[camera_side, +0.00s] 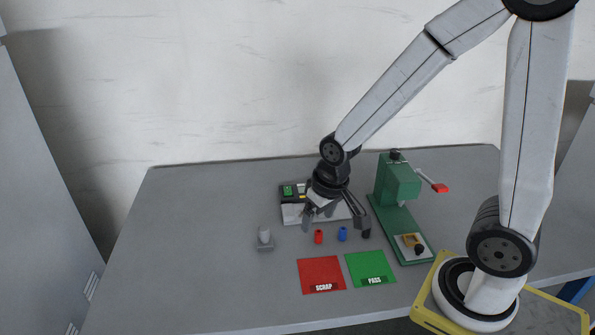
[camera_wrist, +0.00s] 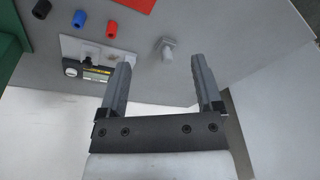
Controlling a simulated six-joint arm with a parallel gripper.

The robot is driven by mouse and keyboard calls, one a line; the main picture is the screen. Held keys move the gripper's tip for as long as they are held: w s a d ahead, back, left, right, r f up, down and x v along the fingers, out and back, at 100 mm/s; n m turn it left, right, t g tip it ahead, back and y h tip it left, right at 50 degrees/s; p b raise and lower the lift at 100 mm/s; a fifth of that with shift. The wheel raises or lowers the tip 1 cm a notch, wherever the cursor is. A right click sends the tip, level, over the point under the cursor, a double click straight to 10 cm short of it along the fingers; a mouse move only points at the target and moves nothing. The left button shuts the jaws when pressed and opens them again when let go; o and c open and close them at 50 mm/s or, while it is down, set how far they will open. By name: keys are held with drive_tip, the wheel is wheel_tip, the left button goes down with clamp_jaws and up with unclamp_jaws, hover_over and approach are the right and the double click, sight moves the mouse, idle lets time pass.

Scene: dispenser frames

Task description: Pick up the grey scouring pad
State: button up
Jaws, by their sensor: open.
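I cannot make out a clear scouring pad. The one loose grey thing is a small grey piece (camera_side: 264,236) left of the coloured pieces. It has a pale upright part on a darker grey base, and whether it is the pad is not clear. In the wrist view the grey piece (camera_wrist: 167,46) shows beyond and between my fingertips. My gripper (camera_side: 325,216) is open, points down and hangs over the scale, to the right of the grey piece. Its two fingers also show apart and empty in the wrist view (camera_wrist: 162,62).
The scale (camera_side: 292,213) is partly hidden by my gripper. Red (camera_side: 319,236), blue (camera_side: 343,234) and black (camera_side: 366,230) pieces stand in front. A green press (camera_side: 399,180) stands right. Red SCRAP (camera_side: 320,272) and green PASS (camera_side: 370,266) mats lie nearer. The table's left is clear.

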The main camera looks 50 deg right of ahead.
drive_tip(key=w+d+f+m+g, duration=0.15)
drive_tip(key=w+f+m, duration=0.25)
drive_tip(key=w+m, duration=0.55)
drive_tip(key=m+y, duration=0.2)
drive_tip(key=m, duration=0.5)
hover_over(264, 227)
drive_tip(key=shift+n+g, duration=0.25)
drive_tip(key=shift+g, duration=0.2)
drive_tip(key=f, duration=0.4)
drive_tip(key=d+f, duration=0.1)
drive_tip(key=f, duration=0.1)
drive_tip(key=shift+f, duration=0.35)
drive_tip(key=shift+a+f, duration=0.25)
drive_tip(key=shift+f, duration=1.05)
drive_tip(key=shift+a+f, duration=0.25)
drive_tip(key=shift+f, duration=1.05)
drive_tip(key=shift+a+f, duration=0.25)
drive_tip(key=shift+f, duration=1)
clamp_jaws()
